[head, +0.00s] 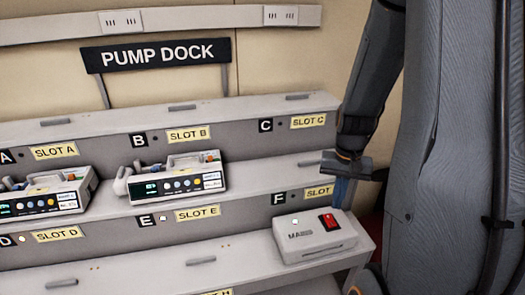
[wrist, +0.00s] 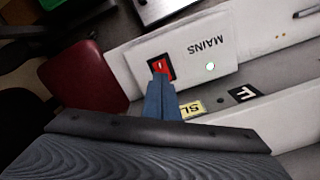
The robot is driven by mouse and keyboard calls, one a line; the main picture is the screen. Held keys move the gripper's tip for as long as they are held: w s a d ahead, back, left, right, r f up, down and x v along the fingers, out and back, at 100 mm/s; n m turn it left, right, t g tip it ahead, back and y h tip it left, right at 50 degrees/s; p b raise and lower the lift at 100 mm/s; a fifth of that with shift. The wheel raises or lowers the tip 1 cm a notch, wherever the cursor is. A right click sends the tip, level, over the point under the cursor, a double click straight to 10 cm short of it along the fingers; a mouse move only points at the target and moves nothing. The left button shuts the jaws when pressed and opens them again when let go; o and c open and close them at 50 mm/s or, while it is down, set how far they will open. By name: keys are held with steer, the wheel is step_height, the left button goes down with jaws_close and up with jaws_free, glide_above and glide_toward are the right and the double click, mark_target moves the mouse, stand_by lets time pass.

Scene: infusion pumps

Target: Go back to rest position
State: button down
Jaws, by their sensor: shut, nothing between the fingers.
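My gripper (head: 342,190) is shut and empty in the head view, its fingers pointing down just above the back right of the white mains box. In the wrist view the blue fingertips (wrist: 161,82) are together beside the red switch (wrist: 160,67); I cannot tell whether they touch it. The mains box (head: 312,237) sits on the lower shelf at the right, below the slot F label. Its red switch (head: 328,221) shows clear of the fingers in the head view. A small pale light (wrist: 210,66) shows on the box next to the word MAINS.
Two pumps stand on the middle shelf, one by slot B (head: 178,177) and one at the left (head: 45,193). The pump dock sign (head: 158,54) stands behind the top shelf. The wrist view shows a dark red chair seat (wrist: 85,75) beside the dock.

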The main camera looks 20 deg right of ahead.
steer(key=s+a+n+b, duration=0.1)
steer(key=a+n+b, duration=0.1)
steer(key=a, duration=0.7)
steer(key=s+a+n+t+b, duration=0.1)
steer(key=s+a+n+b, duration=0.1)
steer(key=a, duration=0.8)
steer(key=r+n+b, duration=0.1)
steer(key=n, duration=0.1)
steer(key=shift+a+n+b, duration=0.15)
steer(key=shift+n+b, duration=0.15)
steer(key=shift+n, duration=0.1)
